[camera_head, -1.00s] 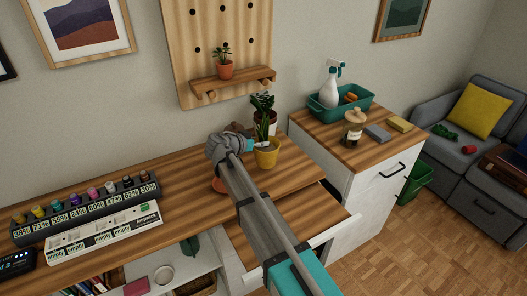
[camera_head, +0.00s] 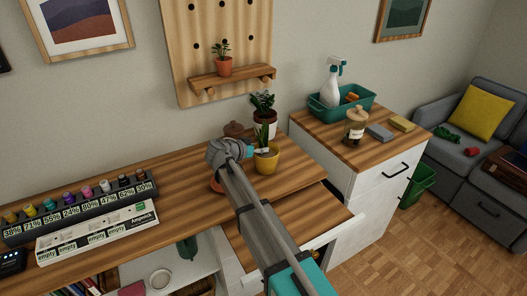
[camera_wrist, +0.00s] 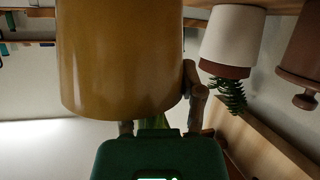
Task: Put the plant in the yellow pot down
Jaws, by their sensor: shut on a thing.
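The yellow pot (camera_head: 266,161) holds a green upright plant (camera_head: 263,136) and is over the right part of the wooden desk. My gripper (camera_head: 258,151) is shut on it from the left side. In the wrist view the yellow pot (camera_wrist: 120,60) fills the upper middle, with my gripper's fingers (camera_wrist: 160,108) at its rim; that view looks upside down. The pot looks upright. I cannot tell whether its base touches the desk.
A white pot with a plant (camera_head: 264,116) stands just behind, and a brown lidded jar (camera_head: 233,130) behind my gripper. A terracotta object (camera_head: 216,185) is partly hidden by my arm. The desk (camera_head: 170,190) is clear left of it, up to the battery rack (camera_head: 80,208).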

